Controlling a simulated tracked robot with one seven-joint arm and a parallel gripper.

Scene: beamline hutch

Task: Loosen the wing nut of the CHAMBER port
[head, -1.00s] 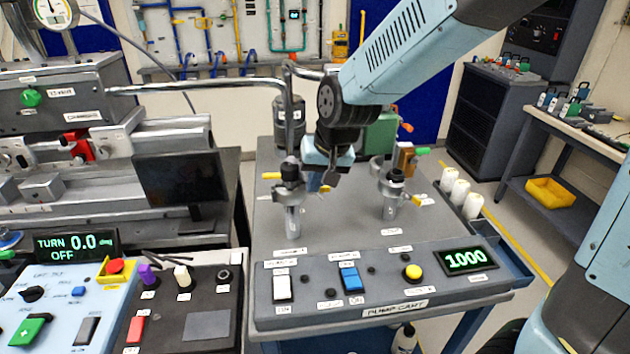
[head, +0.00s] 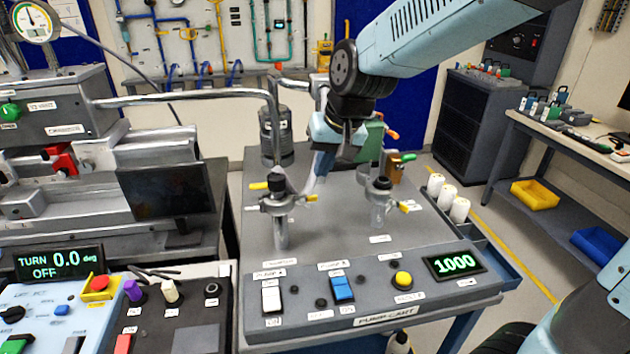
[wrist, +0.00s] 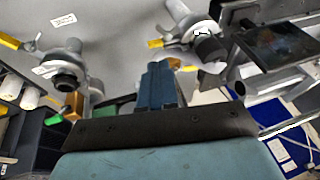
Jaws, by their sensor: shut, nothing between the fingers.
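Two upright metal ports stand on the pump cart (head: 340,222), each with a black cap and a clamp with yellow parts. The left port (head: 280,232) has a label in front that I read as CHAMBER, though it is blurred. Its yellow wing piece (head: 310,198) points right; another yellow part sticks out left. In the wrist view this port (wrist: 203,38) is at upper right, its yellow piece (wrist: 174,63) near the finger tips. My gripper (head: 322,172) is shut and empty, just above and right of that wing piece. Contact is not visible.
The right port (head: 379,213) stands beside it with its own clamp, and a green-handled lever (head: 404,158) is behind. A grey pipe (head: 185,97) runs in from the left. White cylinders (head: 436,186) line the cart's right edge. The cart's control panel (head: 375,290) is in front.

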